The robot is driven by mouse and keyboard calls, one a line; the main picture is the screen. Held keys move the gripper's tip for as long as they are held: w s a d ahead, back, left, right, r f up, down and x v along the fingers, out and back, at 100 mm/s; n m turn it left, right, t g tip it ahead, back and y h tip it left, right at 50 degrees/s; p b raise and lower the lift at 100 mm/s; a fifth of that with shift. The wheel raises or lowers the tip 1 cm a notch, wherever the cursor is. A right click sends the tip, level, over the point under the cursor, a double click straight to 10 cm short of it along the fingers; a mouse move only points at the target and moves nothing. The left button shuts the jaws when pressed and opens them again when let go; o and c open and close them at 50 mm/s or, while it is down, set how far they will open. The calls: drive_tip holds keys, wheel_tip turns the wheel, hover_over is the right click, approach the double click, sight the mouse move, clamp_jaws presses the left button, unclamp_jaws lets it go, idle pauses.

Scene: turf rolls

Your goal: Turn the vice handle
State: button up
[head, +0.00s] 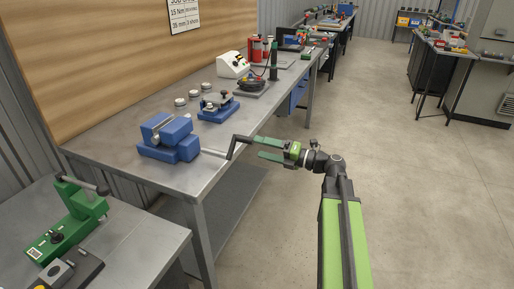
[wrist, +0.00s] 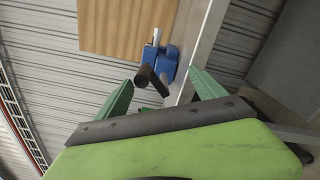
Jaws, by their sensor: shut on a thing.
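The blue vice (head: 170,138) is at the near end of the long steel bench. Its handle (head: 236,147) is a dark crank on a rod that reaches out past the bench's front edge. My gripper (head: 262,149) is at the crank's outer end, its green fingers pointing left at it. It is shut on the handle, though contact at the fingertips is hard to make out. In the wrist view, the dark handle grip (wrist: 150,77) shows between the two fingers, with the blue vice (wrist: 165,62) behind it.
A smaller blue fixture (head: 217,106), several round metal pieces and a white device (head: 233,65) stand further along the bench. The floor (head: 400,180) to the right is clear.

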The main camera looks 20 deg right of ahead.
drive_tip(key=shift+s+d+f, duration=0.2)
drive_tip(key=shift+s+d, duration=0.05)
drive_tip(key=shift+d, duration=0.25)
drive_tip(key=shift+s+d+f, duration=0.15)
drive_tip(key=shift+s+d, duration=0.05)
drive_tip(key=shift+d, duration=0.25)
drive_tip(key=shift+c, duration=0.2)
drive_tip(key=v, duration=1)
drive_tip(key=shift+s+d+r, duration=0.2)
drive_tip(key=shift+s+r, duration=0.05)
drive_tip(key=shift+s, duration=0.1)
drive_tip(key=v, duration=1.7)
drive_tip(key=shift+s, duration=0.25)
drive_tip(key=shift+d, duration=0.1)
